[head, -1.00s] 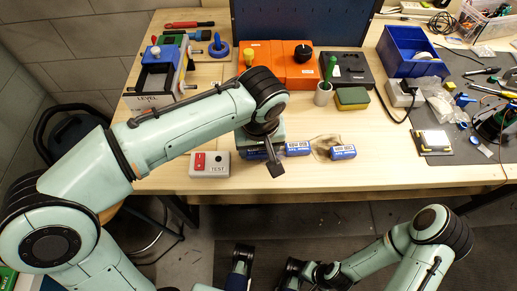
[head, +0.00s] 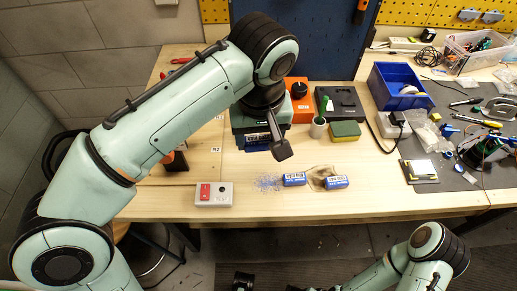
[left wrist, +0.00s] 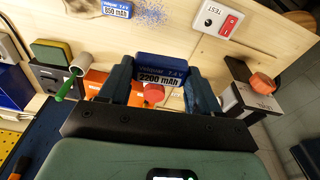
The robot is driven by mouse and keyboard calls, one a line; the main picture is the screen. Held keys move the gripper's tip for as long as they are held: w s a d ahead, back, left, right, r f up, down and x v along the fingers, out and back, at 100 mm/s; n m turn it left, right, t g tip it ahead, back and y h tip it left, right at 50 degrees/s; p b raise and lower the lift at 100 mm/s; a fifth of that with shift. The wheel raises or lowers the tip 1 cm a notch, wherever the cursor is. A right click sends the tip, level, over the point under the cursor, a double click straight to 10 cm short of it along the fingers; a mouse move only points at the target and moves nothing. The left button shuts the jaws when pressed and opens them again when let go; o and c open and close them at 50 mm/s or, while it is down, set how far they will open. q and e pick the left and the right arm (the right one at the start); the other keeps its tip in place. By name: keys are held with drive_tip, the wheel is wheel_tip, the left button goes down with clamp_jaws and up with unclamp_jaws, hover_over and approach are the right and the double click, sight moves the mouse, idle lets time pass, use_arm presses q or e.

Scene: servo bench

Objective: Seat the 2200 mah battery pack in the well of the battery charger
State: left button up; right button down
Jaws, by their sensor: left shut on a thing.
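The 2200 mAh battery pack (left wrist: 162,72), blue with a white label, is between the fingers of my left gripper (left wrist: 160,88) in the left wrist view. In the head view the pack (head: 256,141) shows partly under my left gripper (head: 262,146), above the bench. The gripper is shut on it. A dark grey box (head: 348,104) at the back of the bench may be the battery charger; I cannot make out its well. It also shows in the left wrist view (left wrist: 48,77). My right gripper (head: 243,282) is mostly cut off at the bottom edge.
Two other blue packs (head: 294,179) (head: 336,182) lie at the front. A TEST switch box (head: 213,194) is left of them. An orange unit (head: 298,91), a cup (head: 318,128), a sponge (head: 345,131) and a blue bin (head: 398,85) stand behind. Bare wood lies between.

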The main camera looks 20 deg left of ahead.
sight(260, 138)
use_arm(q)
drive_tip(key=shift+r+p, duration=0.45)
drive_tip(key=shift+r, duration=1.2)
drive_tip(key=shift+d, duration=0.1)
